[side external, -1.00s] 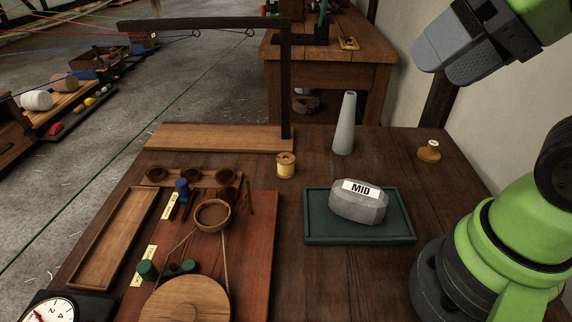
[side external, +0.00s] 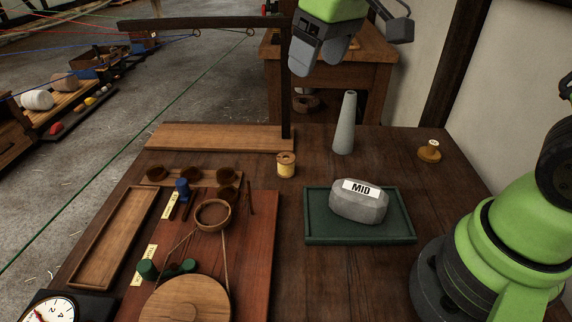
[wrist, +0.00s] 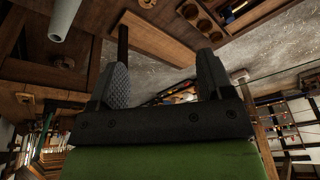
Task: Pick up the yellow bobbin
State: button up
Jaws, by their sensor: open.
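The yellow bobbin (side external: 286,166) stands upright on the dark wooden table, in front of the foot of the dark post in the side view. In the wrist view, a small pale round thing at the top edge (wrist: 147,3) looks like it, mostly cut off. My gripper (side external: 318,60) is high above the far side of the table, behind and well above the bobbin. In the wrist view its two fingers (wrist: 166,82) are apart with nothing between them.
A grey cone (side external: 345,124) stands right of the bobbin. The dark post (side external: 285,85) with its crossbar rises close behind it. A green tray (side external: 314,227) holds a grey weight (side external: 358,205) marked MID. A wooden cup rack (side external: 150,180) is to the left.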

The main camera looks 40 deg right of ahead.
aim_at(287, 162)
jog(key=w+f+n+g, duration=0.1)
jog(key=w+f, duration=0.1)
jog(key=f, duration=0.4)
jog(key=w+f+n+g, duration=0.1)
jog(key=w+f, duration=0.2)
jog(key=f, duration=0.4)
jog(key=w+f+n, duration=0.1)
jog(key=w+f, duration=0.1)
jog(key=f, duration=0.5)
jog(key=shift+w+d+n+g+h, duration=0.15)
jog(key=shift+w+n+g+h, duration=0.15)
jog(key=shift+n+g+h, duration=0.1)
jog(key=f, duration=0.6)
jog(key=shift+w+d, duration=0.2)
jog(key=shift+d, duration=0.15)
jog(key=c, duration=1)
